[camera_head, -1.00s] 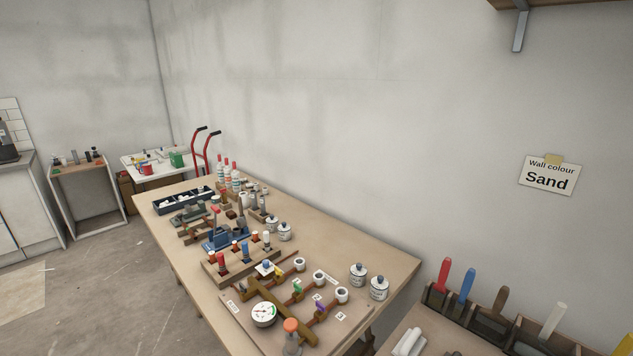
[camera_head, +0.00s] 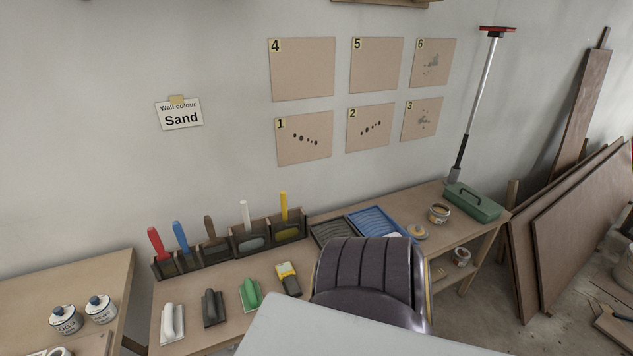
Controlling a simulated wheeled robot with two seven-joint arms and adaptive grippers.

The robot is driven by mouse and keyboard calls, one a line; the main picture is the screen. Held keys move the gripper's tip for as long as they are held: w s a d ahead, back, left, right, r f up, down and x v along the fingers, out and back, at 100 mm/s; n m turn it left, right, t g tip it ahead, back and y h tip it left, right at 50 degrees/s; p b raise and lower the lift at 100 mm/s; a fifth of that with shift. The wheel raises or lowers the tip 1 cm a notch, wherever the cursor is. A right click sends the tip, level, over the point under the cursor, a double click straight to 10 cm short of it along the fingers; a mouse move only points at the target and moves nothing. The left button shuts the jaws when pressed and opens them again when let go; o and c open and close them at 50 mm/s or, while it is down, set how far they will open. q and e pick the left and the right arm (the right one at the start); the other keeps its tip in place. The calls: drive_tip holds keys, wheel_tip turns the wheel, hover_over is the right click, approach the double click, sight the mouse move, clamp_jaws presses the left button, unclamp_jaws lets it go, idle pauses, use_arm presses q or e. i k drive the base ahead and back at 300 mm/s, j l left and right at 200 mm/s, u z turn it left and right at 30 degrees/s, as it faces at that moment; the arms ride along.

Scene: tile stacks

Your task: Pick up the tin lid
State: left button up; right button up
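A small round tan and grey disc that looks like the tin lid (camera_head: 417,232) lies flat on the right part of the workbench. An open tin (camera_head: 439,214) with a label stands just behind and to the right of it, apart from it. The lid is small in the picture, so its details are unclear. Neither of my grippers shows in the head view.
Blue tray (camera_head: 375,224) and dark tray (camera_head: 334,232) lie left of the lid. A green toolbox (camera_head: 472,202) stands to its right. Handled tools and a yellow brush (camera_head: 287,279) sit further left. A large dark ribbed shape in the foreground hides part of the bench.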

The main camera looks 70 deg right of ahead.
sight(418, 231)
drive_tip(key=z, duration=3.4)
